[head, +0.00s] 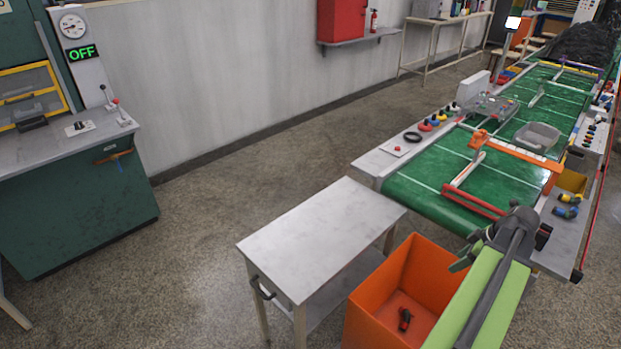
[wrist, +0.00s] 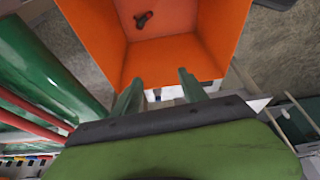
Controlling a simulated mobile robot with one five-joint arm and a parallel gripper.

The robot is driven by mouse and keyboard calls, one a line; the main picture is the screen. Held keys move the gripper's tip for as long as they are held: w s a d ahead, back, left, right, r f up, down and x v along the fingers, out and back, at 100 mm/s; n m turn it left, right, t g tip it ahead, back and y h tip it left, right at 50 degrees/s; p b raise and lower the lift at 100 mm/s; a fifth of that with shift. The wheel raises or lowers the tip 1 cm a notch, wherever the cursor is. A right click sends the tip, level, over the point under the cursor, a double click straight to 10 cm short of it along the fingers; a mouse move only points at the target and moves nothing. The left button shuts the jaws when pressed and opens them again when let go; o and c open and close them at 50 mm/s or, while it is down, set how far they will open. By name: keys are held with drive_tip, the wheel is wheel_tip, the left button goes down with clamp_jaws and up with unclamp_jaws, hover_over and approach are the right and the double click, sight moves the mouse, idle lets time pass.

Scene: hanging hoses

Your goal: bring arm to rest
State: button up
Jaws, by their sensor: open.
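My arm (head: 482,300), light green with a dark grey bar, reaches up from the bottom right of the head view. My gripper (wrist: 159,78) shows in the wrist view with its two green fingers apart and nothing between them. In the head view its fingers (head: 464,256) are partly hidden by the wrist. It is over the right side of the open orange bin (head: 372,314), near the end of the green conveyor. A small dark fitting with some red (head: 404,319) lies on the bin floor. It also shows in the wrist view (wrist: 143,19), apart from the fingers.
A bare grey-topped cart (head: 320,236) stands left of the bin. A green cabinet (head: 80,215) stands far left. The floor between is clear.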

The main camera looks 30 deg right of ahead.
drive_tip(key=w+a+r+n+g+y+p, duration=0.1)
drive_tip(key=w+a+r+n+p, duration=0.15)
drive_tip(key=w+a, duration=0.75)
drive_tip(key=w+a+r+n+y+p, duration=0.1)
drive_tip(key=w+a+n, duration=0.3)
drive_tip(key=w+a, duration=0.7)
drive_tip(key=w+a+m+g+h+p, duration=0.1)
drive_tip(key=a+m, duration=0.4)
drive_tip(key=a, duration=1)
drive_tip(key=w+a+r+m+g+h+p, duration=0.1)
drive_tip(key=a+m, duration=0.4)
drive_tip(key=a, duration=1)
drive_tip(key=shift+w+a+r+m+g+h+p, duration=0.35)
drive_tip(key=shift+w+g+h+p, duration=0.15)
drive_tip(key=shift+g+h+p, duration=0.15)
